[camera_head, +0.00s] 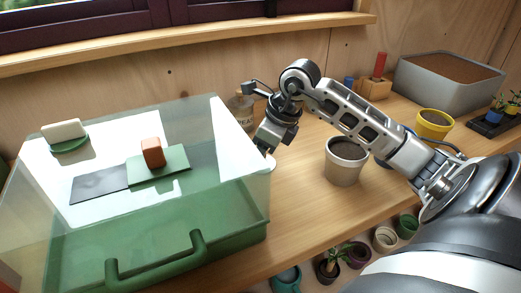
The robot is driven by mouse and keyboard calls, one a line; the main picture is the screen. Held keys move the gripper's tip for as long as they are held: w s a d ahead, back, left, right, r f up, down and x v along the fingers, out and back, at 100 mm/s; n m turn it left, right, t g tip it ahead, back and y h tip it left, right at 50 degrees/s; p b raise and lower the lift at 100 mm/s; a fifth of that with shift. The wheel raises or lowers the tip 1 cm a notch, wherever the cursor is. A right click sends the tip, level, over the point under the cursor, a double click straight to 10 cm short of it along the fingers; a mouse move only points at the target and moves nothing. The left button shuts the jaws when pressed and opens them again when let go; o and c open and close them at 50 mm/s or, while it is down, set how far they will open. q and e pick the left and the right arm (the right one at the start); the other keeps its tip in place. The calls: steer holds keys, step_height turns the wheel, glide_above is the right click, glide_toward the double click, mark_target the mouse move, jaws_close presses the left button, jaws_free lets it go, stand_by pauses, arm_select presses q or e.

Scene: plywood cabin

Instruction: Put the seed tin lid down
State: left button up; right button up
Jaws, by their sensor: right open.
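A large green box (230,222) with a green front handle (155,262) stands at the left of the bench; I take it to be the seed tin. A clear, glossy cover (105,109) spans its top and appears lowered over it; glare hides its exact edges. My right gripper (268,151) is open and empty, pointing down beside the cover's right side. I cannot tell whether it touches it. My left gripper is not in view.
A brown block (153,152), green and grey sheets and a white bar (64,130) show at the box, inside or on top unclear. A soil-filled pot (346,160) stands right of my gripper. A grey planter (448,82) and yellow pot (434,124) stand farther right. Several pots sit below the bench.

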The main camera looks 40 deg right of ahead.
steer(key=v, duration=1.1)
steer(key=shift+r, duration=0.35)
steer(key=shift+s, duration=0.15)
